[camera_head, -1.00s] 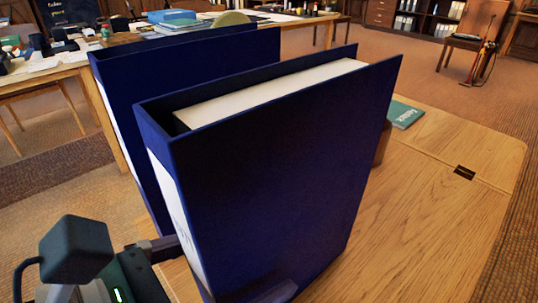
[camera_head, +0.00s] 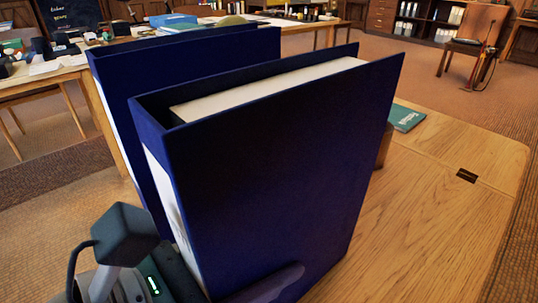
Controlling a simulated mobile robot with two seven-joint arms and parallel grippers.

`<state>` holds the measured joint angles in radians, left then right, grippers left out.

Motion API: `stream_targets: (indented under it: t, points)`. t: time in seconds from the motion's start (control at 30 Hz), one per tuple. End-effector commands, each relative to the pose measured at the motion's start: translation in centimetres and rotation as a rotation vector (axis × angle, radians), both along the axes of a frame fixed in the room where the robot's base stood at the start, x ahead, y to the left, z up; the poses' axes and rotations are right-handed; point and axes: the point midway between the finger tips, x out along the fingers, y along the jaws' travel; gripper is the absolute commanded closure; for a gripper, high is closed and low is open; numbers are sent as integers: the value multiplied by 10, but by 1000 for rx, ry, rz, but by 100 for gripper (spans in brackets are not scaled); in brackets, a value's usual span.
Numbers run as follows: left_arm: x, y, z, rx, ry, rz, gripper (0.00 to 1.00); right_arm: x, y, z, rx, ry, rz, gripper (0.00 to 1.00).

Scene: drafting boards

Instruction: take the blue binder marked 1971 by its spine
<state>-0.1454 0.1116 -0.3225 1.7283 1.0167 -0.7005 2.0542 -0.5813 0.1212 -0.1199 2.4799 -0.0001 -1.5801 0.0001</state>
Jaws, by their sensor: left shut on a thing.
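Two large dark blue binders stand upright, one behind the other. The front binder (camera_head: 275,180) has white paper inside and a white label on its spine at the left; the label's writing cannot be read from here. The rear binder (camera_head: 195,65) is partly hidden by it. My left gripper (camera_head: 240,275) is at the lower part of the front binder's spine, shut on it. One finger lies along the near cover; the other is hidden behind the binder. My right gripper is not in view.
The wooden table (camera_head: 440,220) is bare to the right. A teal booklet (camera_head: 407,117) lies behind the front binder's right edge. A cluttered desk (camera_head: 50,72) stands at the back left, and a wooden chair (camera_head: 475,40) at the back right.

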Motion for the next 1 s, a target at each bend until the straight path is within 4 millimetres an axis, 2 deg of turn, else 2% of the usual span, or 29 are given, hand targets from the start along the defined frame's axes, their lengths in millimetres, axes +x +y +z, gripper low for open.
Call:
stream_targets:
  t: [0.03,0.3,0.83,1.0]
  points:
    - [0,0,0,0,0,0,71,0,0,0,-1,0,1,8]
    - [0,0,0,1,1,0,100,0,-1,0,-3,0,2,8]
    - [1,0,2,-3,-3,2,100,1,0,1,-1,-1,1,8]
    - [1,0,10,-3,-4,1,100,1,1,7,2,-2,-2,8]
